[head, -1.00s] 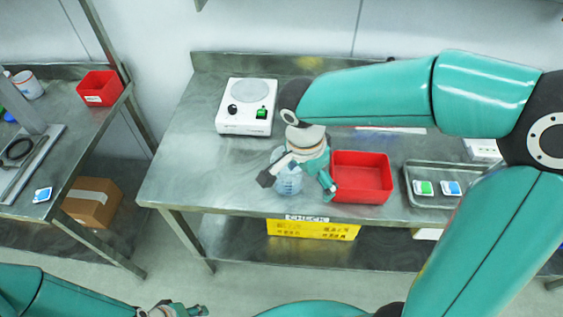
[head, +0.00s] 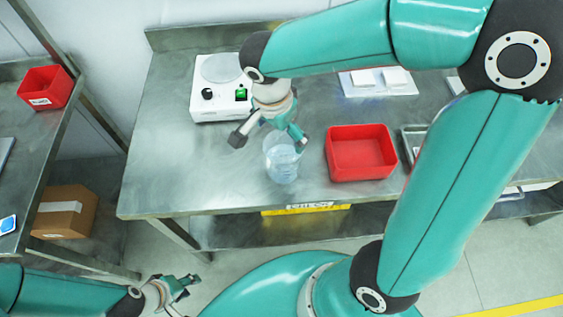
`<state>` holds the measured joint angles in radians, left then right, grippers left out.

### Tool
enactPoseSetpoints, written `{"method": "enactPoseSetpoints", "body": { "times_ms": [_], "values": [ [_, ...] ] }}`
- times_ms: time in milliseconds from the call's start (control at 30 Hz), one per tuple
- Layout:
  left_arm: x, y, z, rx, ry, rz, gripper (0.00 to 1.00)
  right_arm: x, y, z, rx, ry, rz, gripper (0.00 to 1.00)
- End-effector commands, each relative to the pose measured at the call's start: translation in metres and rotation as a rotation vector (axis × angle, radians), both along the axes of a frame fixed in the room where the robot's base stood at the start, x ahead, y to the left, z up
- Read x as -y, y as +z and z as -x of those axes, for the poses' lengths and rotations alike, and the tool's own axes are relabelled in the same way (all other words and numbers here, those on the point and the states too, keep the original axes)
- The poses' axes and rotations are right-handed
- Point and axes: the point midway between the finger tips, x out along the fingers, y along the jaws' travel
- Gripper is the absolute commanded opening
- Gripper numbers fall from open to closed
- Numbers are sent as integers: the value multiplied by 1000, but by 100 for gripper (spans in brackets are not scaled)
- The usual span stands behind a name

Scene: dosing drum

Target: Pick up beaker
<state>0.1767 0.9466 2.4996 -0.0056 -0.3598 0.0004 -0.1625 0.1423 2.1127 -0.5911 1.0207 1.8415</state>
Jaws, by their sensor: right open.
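A clear beaker (head: 283,160) stands upright on the steel table (head: 160,180), left of a red bin. My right gripper (head: 270,140) is open above and just behind the beaker, its fingers spread to either side near the rim. I cannot tell whether a finger touches the beaker. My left gripper (head: 188,288) is low at the bottom of the view, in front of the table and away from the beaker. Its fingers look spread apart and nothing shows between them.
A white hotplate (head: 220,90) stands behind and left of the beaker. The red bin (head: 361,155) is close on its right. A white tray (head: 378,84) lies at the back. The table's left front part is clear.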

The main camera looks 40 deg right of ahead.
Motion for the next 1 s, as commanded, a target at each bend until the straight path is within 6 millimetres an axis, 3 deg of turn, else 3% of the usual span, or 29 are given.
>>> {"method": "enactPoseSetpoints", "body": {
  "times_ms": [167, 500, 833, 867, 1000],
  "values": [
    [0, -10, -1, 1, 0, 0, 40, 2, -17, 0, -2, 1, 0, 100],
    [0, -40, 0, 1, 0, 0, 40, 9, -69, -2, -2, 1, 0, 100],
    [0, -41, -1, 1, 0, 0, 40, 10, -74, -3, 0, 2, 0, 100],
    [0, -41, -1, 1, 0, 0, 40, 10, -74, -3, 0, 2, 0, 98],
    [0, -41, -1, 1, 0, 0, 40, 10, -74, -3, 0, 2, 0, 75]
  ]
}}
